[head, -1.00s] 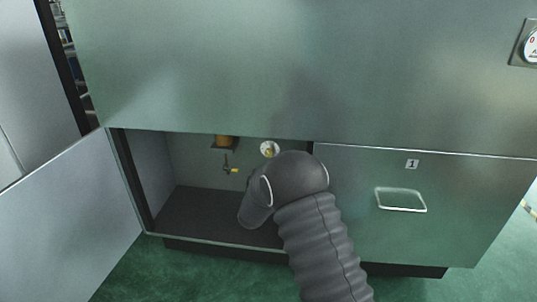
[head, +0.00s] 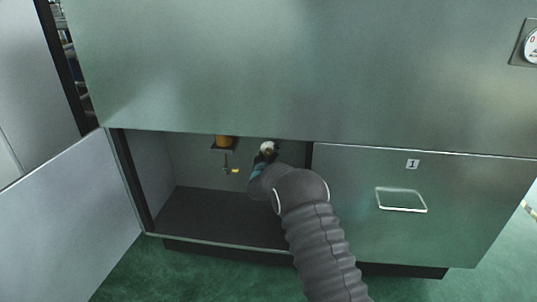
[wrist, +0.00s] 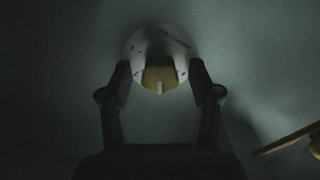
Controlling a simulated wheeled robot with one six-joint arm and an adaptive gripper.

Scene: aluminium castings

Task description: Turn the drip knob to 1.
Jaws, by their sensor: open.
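The drip knob (wrist: 160,74) is a yellow grip on a round white dial (wrist: 145,45), fixed to the back wall inside the open cupboard bay. A pale mark shows at the grip's lower edge in the wrist view. The dial's figures are too dim to read. In the head view the dial (head: 268,146) is partly hidden by my gripper. My gripper (wrist: 160,78) is open, with one finger on each side of the yellow grip. The fingertips overlap the dial's edge in the picture; I cannot tell whether they touch the knob.
A small valve with a yellow lever (head: 235,171) hangs left of the knob, under a brass-coloured fitting (head: 223,141). The lever also shows at lower right in the wrist view (wrist: 288,142). The cupboard door (head: 75,215) stands open at left. A closed drawer front (head: 420,180) is at right.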

